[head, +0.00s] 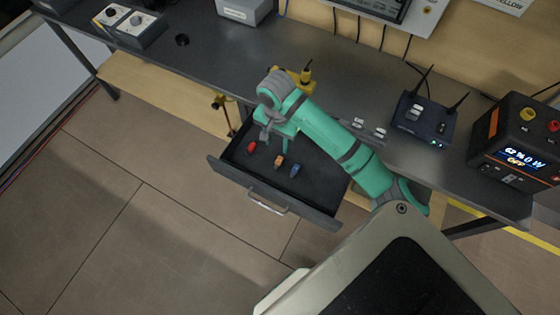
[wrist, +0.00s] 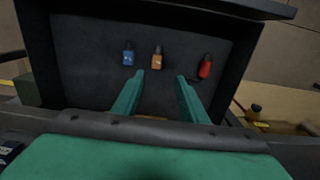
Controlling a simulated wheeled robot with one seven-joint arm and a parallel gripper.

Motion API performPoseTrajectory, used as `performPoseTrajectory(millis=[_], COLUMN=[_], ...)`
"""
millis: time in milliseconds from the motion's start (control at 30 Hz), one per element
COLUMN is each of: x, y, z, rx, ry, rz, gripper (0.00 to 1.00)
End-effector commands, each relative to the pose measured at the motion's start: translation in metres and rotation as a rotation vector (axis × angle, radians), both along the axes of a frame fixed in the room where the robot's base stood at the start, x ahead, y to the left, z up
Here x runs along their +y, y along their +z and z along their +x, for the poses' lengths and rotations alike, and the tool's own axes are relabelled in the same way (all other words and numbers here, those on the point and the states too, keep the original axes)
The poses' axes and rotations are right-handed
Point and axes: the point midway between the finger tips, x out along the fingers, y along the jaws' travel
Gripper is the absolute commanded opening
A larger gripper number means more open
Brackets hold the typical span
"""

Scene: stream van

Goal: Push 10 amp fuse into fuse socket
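An open drawer (head: 225,172) under the bench holds a red fuse (head: 251,147), an orange fuse (head: 279,161) and a blue fuse (head: 295,170). The wrist view shows the blue (wrist: 128,55), orange (wrist: 157,57) and red (wrist: 205,67) fuses lying apart on the dark drawer floor. Their ratings are too small to read. My gripper (wrist: 160,76) is open and empty above the drawer, with the orange fuse between and beyond its fingertips. In the head view my gripper (head: 268,134) hangs near the red fuse. I cannot make out the fuse socket for certain.
The drawer's front panel with its handle (head: 266,203) sticks out over clear floor. On the bench stand a router (head: 422,117) with antennas, an orange-black power unit (head: 515,140), small grey blocks (head: 368,128) and a yellow item (head: 305,75) behind my arm.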

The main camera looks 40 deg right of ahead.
Motion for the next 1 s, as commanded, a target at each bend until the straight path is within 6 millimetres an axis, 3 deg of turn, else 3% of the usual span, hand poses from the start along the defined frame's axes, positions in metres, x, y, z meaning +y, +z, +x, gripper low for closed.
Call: performPoseTrajectory(millis=[233, 467, 700, 1000], x=[-0.001, -0.001, -0.003, -0.003], y=[-0.036, -0.056, -0.089, -0.102], z=[-0.001, -0.002, -0.008, -0.007], rx=[0.001, -0.001, 0.000, -0.002], ry=[-0.001, 0.000, 0.000, 0.001], rz=[0.000, -0.002, -0.001, -0.001], gripper=[0.39, 0.39, 0.39, 0.39])
